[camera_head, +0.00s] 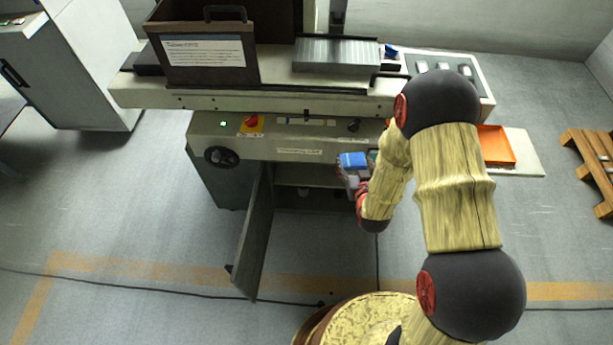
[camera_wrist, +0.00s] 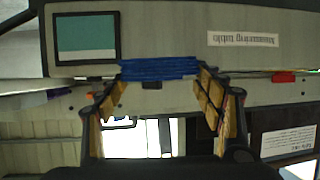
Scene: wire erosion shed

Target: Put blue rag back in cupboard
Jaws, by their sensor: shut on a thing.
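The blue rag (camera_head: 352,160) is a small folded block held at the front of the machine. In the wrist view the rag (camera_wrist: 158,69) spans the gap between the fingertips. My gripper (camera_head: 354,172) is shut on it, with a finger at each end of the rag (camera_wrist: 162,78). The cupboard (camera_head: 290,174) is in the lower front of the grey machine. Its door (camera_head: 254,235) stands open, swung out toward the left front. The rag is in front of the upper right of the opening. Much of the cupboard's inside is dark, and my arm hides its right side.
The machine's control front (camera_head: 285,140) is just above the opening, with a red-and-yellow switch (camera_head: 251,124) and a handwheel (camera_head: 221,157). An orange tray (camera_head: 496,146) sits to the right. A wooden pallet (camera_head: 592,165) lies far right. The floor left of the door is clear.

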